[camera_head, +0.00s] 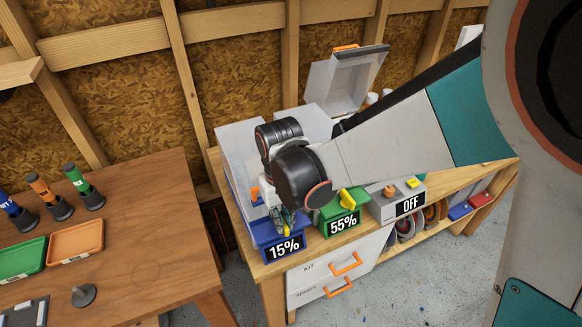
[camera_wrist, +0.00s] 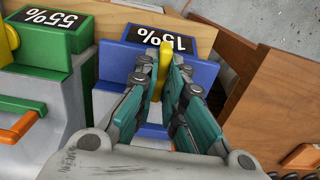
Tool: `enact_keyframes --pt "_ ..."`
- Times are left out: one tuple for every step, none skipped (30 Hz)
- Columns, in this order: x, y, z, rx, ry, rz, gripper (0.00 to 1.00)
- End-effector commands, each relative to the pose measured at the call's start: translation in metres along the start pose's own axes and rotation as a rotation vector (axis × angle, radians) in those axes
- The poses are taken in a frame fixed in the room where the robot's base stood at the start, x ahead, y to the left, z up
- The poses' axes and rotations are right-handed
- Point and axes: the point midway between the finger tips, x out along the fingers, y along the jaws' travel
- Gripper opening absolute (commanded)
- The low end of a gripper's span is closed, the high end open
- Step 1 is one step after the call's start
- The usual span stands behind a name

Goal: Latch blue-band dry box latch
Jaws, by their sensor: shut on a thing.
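The blue-band dry box (camera_head: 262,233) stands at the left end of the bench, with a 15% display on its blue front. In the wrist view its blue band (camera_wrist: 203,72) lies under the fingers. My gripper (camera_head: 286,226) is at the front of this box. In the wrist view my gripper (camera_wrist: 162,62) is shut on the yellow latch (camera_wrist: 164,57), with a fingertip on each side of it. The fingers and arm hide part of the latch and the box front. I cannot tell whether the latch is fully engaged.
A green-band box (camera_head: 331,218) reading 55% stands close on the right, with its own yellow latch. Beyond it is a grey unit (camera_head: 382,207) reading OFF. A separate wooden table (camera_head: 150,215) with trays (camera_head: 75,242) stands on the left. Drawers (camera_head: 318,275) are below.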

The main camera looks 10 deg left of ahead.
Motion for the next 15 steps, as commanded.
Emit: enact_keyframes --pt "0.0000 0.0000 -0.0002 0.000 0.001 0.000 0.00" --pt "0.0000 0.0000 -0.0002 0.000 0.001 0.000 0.00" --pt "0.0000 0.0000 -0.0002 0.000 0.001 0.000 0.14" --pt "0.0000 0.0000 -0.0002 0.000 0.001 0.000 0.18" --pt "0.0000 0.0000 -0.0002 0.000 0.001 0.000 0.18" --pt "0.0000 0.0000 -0.0002 0.000 0.001 0.000 0.18" --pt "0.0000 0.0000 -0.0002 0.000 0.001 0.000 0.18" --pt "0.0000 0.0000 -0.0002 0.000 0.000 0.000 0.18" --pt "0.0000 0.0000 -0.0002 0.000 0.000 0.000 0.18" --pt "0.0000 0.0000 -0.0001 0.000 0.000 0.000 0.18" --pt "0.0000 0.0000 -0.0001 0.000 0.000 0.000 0.18" --pt "0.0000 0.0000 -0.0001 0.000 0.000 0.000 0.18" --pt "0.0000 0.0000 -0.0001 0.000 0.000 0.000 0.18" --pt "0.0000 0.0000 -0.0001 0.000 0.000 0.000 0.18" --pt "0.0000 0.0000 -0.0001 0.000 0.000 0.000 0.18"
